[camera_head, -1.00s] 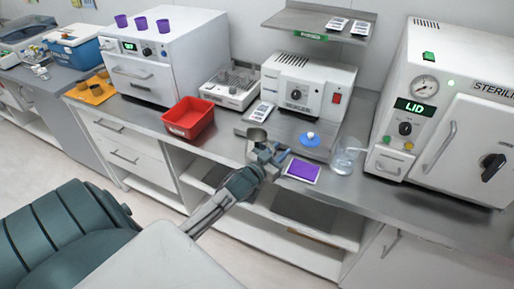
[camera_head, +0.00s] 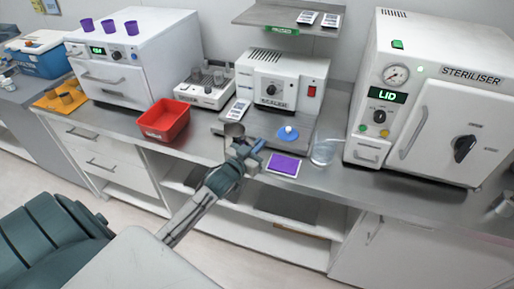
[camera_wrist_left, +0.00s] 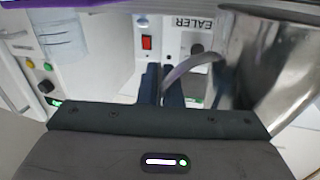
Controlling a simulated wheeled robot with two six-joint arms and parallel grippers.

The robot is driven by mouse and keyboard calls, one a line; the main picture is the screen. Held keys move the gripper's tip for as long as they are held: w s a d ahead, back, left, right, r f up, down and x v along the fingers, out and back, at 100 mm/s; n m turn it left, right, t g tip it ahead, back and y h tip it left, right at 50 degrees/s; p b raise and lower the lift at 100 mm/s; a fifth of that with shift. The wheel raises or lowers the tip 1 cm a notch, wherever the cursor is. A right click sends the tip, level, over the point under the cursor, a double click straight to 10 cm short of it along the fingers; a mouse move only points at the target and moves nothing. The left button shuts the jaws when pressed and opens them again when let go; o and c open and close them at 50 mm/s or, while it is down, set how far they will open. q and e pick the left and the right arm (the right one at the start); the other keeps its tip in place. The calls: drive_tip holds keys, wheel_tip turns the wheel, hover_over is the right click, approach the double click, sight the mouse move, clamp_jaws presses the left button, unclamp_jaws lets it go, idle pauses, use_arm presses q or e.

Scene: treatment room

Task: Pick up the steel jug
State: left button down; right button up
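The steel jug (camera_head: 234,130) is at the counter's front edge, left of the purple pad and in front of the sealer. In the left wrist view its shiny body (camera_wrist_left: 278,62) fills the upper right, with its curved strap handle (camera_wrist_left: 190,66) running left. My left gripper (camera_head: 248,152) is at the jug's near right side. In the wrist view its dark fingers (camera_wrist_left: 162,88) are close together with the handle's end between them. I cannot tell whether the jug touches the counter. I do not see my right gripper.
The sealer (camera_head: 281,83) stands behind. A blue-knobbed item (camera_head: 288,134), purple pad (camera_head: 283,166) and clear beaker (camera_head: 323,152) are to the right, before the steriliser (camera_head: 432,110). A red bin (camera_head: 164,121) is to the left. A shelf (camera_head: 262,17) hangs above.

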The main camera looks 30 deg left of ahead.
use_arm(q)
drive_tip(key=shift+r, duration=0.75)
drive_tip(key=s+d+r+b, duration=0.2)
drive_tip(key=s+d+b, duration=0.3)
drive_tip(key=s+d, duration=0.5)
drive_tip(key=shift+s+d+r, duration=0.2)
drive_tip(key=shift+s+d, duration=0.1)
drive_tip(key=shift+s, duration=0.65)
idle(0.6)
